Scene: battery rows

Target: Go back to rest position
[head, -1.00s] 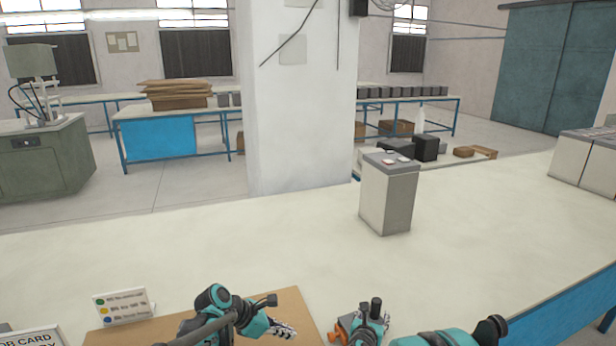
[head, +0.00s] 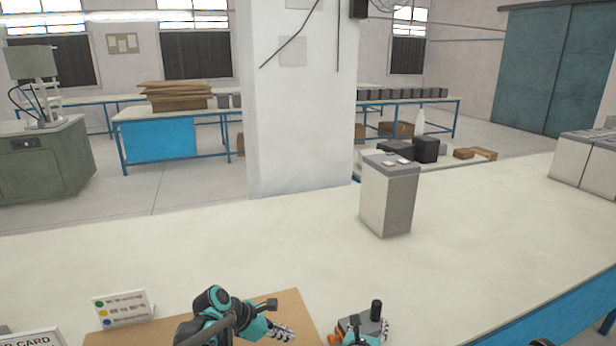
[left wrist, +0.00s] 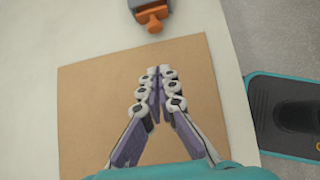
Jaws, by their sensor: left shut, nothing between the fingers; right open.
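My left gripper (head: 283,331) is shut and empty, low over a brown board (head: 290,305) at the front of the pale table. In the left wrist view its fingers (left wrist: 160,75) meet at the tips above the bare board (left wrist: 85,110). My right gripper (head: 384,328) is at the bottom edge of the head view, just right of a grey and orange tool with a black knob (head: 376,310). Only a small part of this gripper shows. It is open, and the rest is cut off by the frame.
A grey-and-white battery block (head: 386,200) stands upright mid-table with small pieces on top. More blocks (head: 585,160) stand at the right edge. A sign with coloured dots (head: 124,308) and a card (head: 30,338) are at front left. The table between is clear.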

